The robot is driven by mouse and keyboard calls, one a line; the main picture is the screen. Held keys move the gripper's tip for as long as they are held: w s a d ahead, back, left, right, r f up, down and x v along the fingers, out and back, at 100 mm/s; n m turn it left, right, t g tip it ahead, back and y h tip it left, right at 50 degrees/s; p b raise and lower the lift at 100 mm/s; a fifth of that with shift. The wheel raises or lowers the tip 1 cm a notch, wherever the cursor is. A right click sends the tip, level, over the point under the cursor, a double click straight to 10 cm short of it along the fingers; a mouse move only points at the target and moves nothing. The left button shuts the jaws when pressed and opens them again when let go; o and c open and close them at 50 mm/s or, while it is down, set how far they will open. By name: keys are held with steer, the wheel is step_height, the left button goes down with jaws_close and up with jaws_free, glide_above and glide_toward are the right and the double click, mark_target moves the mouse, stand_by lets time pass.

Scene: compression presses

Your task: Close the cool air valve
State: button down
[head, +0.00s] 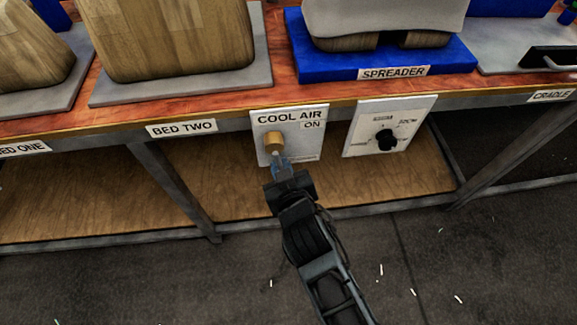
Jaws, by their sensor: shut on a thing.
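The cool air valve is a white panel (271,121) labelled "COOL AIR" and "ON", fixed on the front edge of the bench. A brass-coloured knob (273,141) sticks out of the panel's middle. My gripper (278,160) reaches up to the panel from below, with its fingers at the lower part of the knob. It is shut on the knob. The fingertips partly cover the panel's lower half, and the exact contact is small in view.
A second white panel (366,146) with a black dial (386,140) sits just to the right. The bench (60,128) above holds wooden forms (170,40) and a blue base labelled "SPREADER" (300,60). A wooden lower shelf (120,210) and metal legs lie below. The floor in front is open.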

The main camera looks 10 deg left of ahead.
steer(key=shift+s+a+f+m+y, duration=0.1)
steer(key=shift+s+a+m+y, duration=0.1)
steer(key=shift+a+m+y, duration=0.35)
steer(key=shift+a, duration=0.1)
steer(key=c, duration=1.2)
jaws_free()
steer(key=shift+o, duration=0.2)
steer(key=p+v, duration=0.1)
steer(key=v, duration=0.6)
steer(key=shift+s+d+r, duration=0.2)
steer(key=shift+s+r, duration=0.05)
steer(key=shift+s, duration=0.05)
